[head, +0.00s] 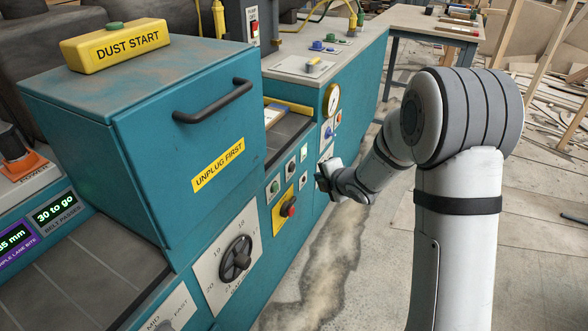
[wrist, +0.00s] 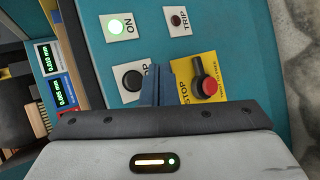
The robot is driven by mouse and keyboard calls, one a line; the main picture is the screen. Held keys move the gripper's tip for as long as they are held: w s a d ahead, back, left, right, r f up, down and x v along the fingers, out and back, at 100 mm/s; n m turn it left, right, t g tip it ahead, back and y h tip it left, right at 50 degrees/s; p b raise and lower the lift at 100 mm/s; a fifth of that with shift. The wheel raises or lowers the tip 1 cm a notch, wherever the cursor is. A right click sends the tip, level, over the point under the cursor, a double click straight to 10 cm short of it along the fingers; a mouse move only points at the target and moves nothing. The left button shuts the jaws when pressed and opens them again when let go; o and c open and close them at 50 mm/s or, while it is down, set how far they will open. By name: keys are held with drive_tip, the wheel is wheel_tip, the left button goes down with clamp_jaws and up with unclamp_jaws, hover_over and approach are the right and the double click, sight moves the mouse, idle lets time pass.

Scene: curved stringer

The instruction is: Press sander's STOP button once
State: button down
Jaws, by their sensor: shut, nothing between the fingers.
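The teal sander panel (wrist: 92,50) fills much of the wrist view. A lit green ON button (wrist: 119,25) and a dark TRIP light (wrist: 177,20) are above. My gripper (wrist: 158,70) is shut and empty, its tips showing between the black and red buttons. Contact cannot be told. In the head view my gripper (head: 322,178) is beside the panel's right part.
The teal cabinet with a black handle (head: 213,101) stands left of my gripper, with a yellow DUST START box (head: 115,45) on top. The floor (head: 350,250) in front is clear but dusty.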

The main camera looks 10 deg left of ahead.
sight(293, 168)
drive_tip(key=shift+w+a+b, duration=0.15)
drive_tip(key=shift+w+a, duration=0.15)
drive_tip(key=shift+a, duration=0.5)
drive_tip(key=shift+w+a+b, duration=0.2)
drive_tip(key=shift+w+a, duration=0.1)
drive_tip(key=shift+a, duration=0.55)
drive_tip(key=shift+w+a+b, duration=0.15)
drive_tip(key=shift+w+a, duration=0.15)
drive_tip(key=shift+a, duration=0.5)
drive_tip(key=shift+a, duration=0.1)
drive_tip(key=shift+w+a, duration=0.15)
drive_tip(key=shift+a, duration=0.15)
drive_tip(key=shift+w+a+b, duration=0.15)
drive_tip(key=shift+a+b, duration=0.25)
drive_tip(key=shift+b, duration=0.05)
idle(0.6)
drive_tip(key=shift+d, duration=0.1)
drive_tip(key=shift+s+d, duration=0.3)
drive_tip(key=shift+d, duration=0.4)
